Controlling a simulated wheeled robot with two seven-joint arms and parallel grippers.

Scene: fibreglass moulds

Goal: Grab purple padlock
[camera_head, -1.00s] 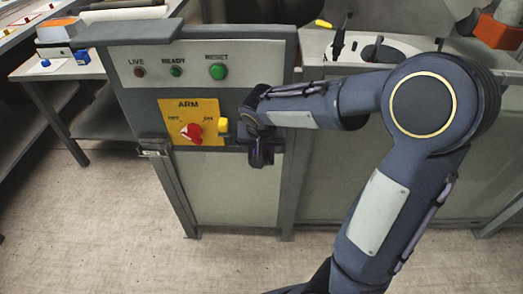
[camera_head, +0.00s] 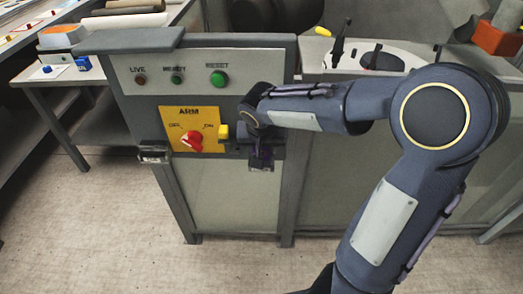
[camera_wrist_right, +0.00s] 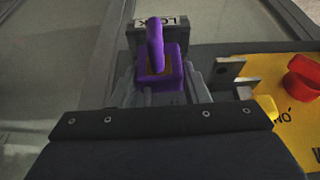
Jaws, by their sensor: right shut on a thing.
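The purple padlock (camera_wrist_right: 172,82) is in the right wrist view, its thick shackle pointing up in the picture. My right gripper (camera_wrist_right: 160,76) is shut on its body, with a grey finger on either side. A pale plate with dark lettering (camera_wrist_right: 160,24) is just behind the padlock; I cannot tell whether they touch. In the head view my right gripper (camera_head: 259,152) is low at the right of the grey control cabinet's front (camera_head: 160,95), where the padlock is mostly hidden. My left gripper is not in view.
The cabinet has a yellow ARM panel (camera_head: 187,117) with a red knob (camera_head: 192,141), close left of my gripper. A yellow tab (camera_head: 223,132) and grey brackets (camera_wrist_right: 228,75) sit close beside the gripper. A bench (camera_head: 60,72) stands at left; the floor in front is clear.

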